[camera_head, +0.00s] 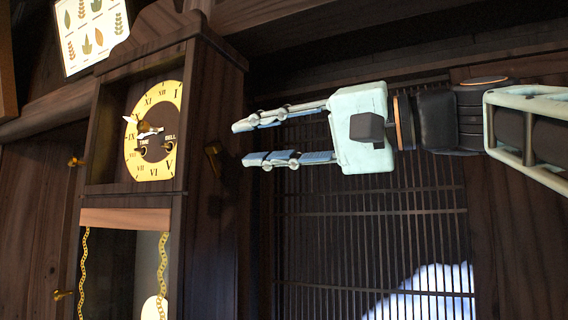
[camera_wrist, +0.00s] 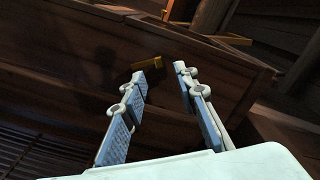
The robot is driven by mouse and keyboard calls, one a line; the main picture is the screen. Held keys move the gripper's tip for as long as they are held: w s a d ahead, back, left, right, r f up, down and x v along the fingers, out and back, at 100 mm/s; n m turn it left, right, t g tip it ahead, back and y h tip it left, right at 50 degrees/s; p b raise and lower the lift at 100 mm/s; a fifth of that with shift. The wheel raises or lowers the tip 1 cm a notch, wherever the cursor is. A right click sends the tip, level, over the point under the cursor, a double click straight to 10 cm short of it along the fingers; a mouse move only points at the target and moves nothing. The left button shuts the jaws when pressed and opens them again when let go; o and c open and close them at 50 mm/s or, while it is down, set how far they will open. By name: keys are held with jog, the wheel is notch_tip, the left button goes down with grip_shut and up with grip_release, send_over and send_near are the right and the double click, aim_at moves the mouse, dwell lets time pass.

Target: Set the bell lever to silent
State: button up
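A tall dark wooden clock (camera_head: 215,100) stands left of centre in the head view, with a gold dial (camera_head: 158,110) marked TIME and BELL near its two small holes. A small brass lever (camera_head: 213,160) sticks out of the clock's side; it appears to be the bell lever. It also shows in the wrist view as a brass piece (camera_wrist: 147,61) beyond the fingertips. My gripper (camera_head: 241,143) is open and empty, pointing left at the clock's side, apart from the lever. In the wrist view, my two fingers (camera_wrist: 158,76) are spread. The lever's setting marks cannot be read.
A slatted screen (camera_head: 370,230) stands behind my gripper. A leaf-pattern poster (camera_head: 92,32) hangs at top left. Open space lies between my fingers and the clock.

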aim_at(220, 147)
jog(key=x, duration=0.5)
jog(key=shift+w+a+p, duration=0.1)
jog(key=shift+p, duration=0.25)
grip_shut()
